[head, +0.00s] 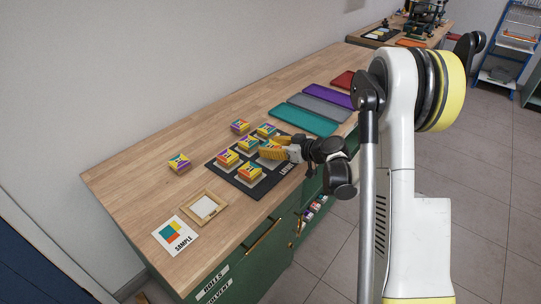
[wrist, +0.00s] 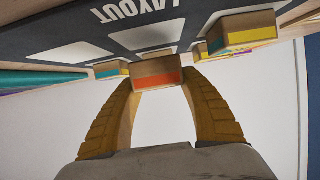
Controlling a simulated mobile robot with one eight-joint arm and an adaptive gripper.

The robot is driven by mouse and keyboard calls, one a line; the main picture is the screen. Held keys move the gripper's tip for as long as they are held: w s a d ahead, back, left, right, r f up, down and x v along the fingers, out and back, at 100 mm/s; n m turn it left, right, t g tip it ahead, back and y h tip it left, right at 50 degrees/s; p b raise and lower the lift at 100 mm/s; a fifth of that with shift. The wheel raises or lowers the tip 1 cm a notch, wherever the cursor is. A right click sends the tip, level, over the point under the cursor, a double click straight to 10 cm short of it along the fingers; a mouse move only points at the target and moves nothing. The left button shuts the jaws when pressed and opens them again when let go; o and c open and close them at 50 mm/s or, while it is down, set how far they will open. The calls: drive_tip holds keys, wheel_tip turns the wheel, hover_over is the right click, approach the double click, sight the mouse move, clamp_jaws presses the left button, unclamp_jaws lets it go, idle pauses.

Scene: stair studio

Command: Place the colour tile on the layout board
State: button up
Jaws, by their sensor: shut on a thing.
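In the head view, the black layout board (head: 271,183) lies on the wooden workbench, with several multicoloured block-like tiles (head: 228,158) standing on it. My gripper (head: 272,149), with yellow fingers, is over the board's right half. In the wrist view, its fingers (wrist: 155,85) are shut on a colour tile (wrist: 156,76), whose orange-red edge faces the camera. The board (wrist: 105,38) lies beyond, with white squares and the word LAYOUT upside down. Neighbouring tiles (wrist: 240,32) appear to the right and left of the held tile. The gap between the held tile and the board cannot be told.
More tiles (head: 180,163) lie on the bench beyond the board. A wooden frame (head: 204,208) and a SAMPLE card (head: 176,236) lie towards the near left. Teal (head: 303,119), grey (head: 317,105), purple (head: 328,95) and red flat pieces lie at the right. Bare bench surrounds the loose tiles.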

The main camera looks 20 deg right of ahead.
drive_tip(key=shift+f+b, duration=0.4)
drive_tip(key=shift+f, duration=0.9)
drive_tip(key=shift+f, duration=0.2)
drive_tip(key=o, duration=1.2)
drive_tip(key=shift+c, duration=0.2)
drive_tip(key=shift+r, duration=0.15)
